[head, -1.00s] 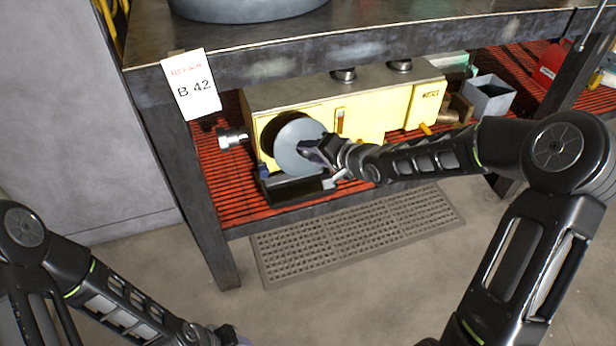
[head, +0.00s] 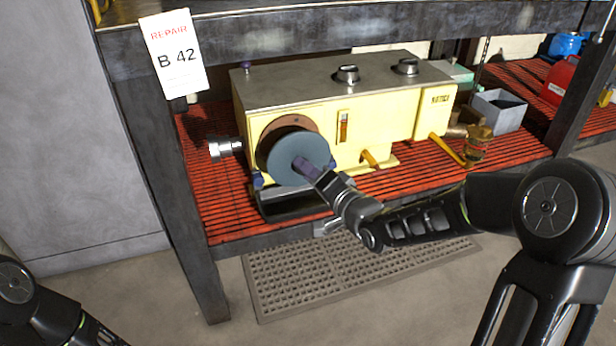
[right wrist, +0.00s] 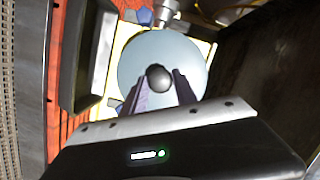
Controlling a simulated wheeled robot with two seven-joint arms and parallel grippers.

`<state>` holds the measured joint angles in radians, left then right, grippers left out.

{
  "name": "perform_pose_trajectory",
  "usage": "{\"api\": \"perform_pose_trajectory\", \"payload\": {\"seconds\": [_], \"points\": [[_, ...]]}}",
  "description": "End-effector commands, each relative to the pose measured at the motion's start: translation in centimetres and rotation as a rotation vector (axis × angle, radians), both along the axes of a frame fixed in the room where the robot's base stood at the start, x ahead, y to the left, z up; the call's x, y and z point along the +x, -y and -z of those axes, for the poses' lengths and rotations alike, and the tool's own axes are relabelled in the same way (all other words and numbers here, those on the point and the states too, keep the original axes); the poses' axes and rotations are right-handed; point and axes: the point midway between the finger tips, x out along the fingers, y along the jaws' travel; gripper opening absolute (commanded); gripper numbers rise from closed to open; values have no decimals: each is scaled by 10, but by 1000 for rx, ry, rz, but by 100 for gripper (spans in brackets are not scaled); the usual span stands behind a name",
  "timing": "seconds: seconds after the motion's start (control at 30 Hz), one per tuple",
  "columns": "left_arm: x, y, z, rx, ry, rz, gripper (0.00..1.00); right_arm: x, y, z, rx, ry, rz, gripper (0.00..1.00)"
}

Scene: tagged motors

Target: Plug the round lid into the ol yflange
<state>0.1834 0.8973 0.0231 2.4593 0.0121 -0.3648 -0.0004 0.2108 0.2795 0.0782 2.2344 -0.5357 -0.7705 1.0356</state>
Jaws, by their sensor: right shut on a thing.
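The round lid (head: 301,153) is a grey-blue disc held upright in front of the left part of the yellow machine (head: 375,128). My right gripper (head: 306,168) is shut on the knob at the lid's middle. In the right wrist view the lid (right wrist: 180,58) faces the camera, with its dark round knob (right wrist: 159,78) between the two fingers (right wrist: 160,90). The brown round flange (head: 283,126) on the machine shows behind the lid, which covers most of it. I cannot tell whether the lid touches the flange. My left gripper is out of view.
A black tray (head: 285,207) sits below the lid on the red slatted shelf (head: 215,200). A silver fitting (head: 225,149) sticks out at the machine's left. A grey bin (head: 499,110) stands at right. A tag reading B 42 (head: 176,75) hangs from the upper shelf edge.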

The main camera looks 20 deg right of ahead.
Motion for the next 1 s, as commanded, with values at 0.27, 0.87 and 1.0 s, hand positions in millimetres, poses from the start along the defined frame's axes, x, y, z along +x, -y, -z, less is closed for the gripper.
{"api": "perform_pose_trajectory", "payload": {"seconds": [0.27,0.87,1.0], "points": [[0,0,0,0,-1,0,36,3,0,-1,1,3,-1,0],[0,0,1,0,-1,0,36,46,-3,-1,0,3,-1,0],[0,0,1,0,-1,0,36,54,-4,-1,0,3,-1,0]]}}
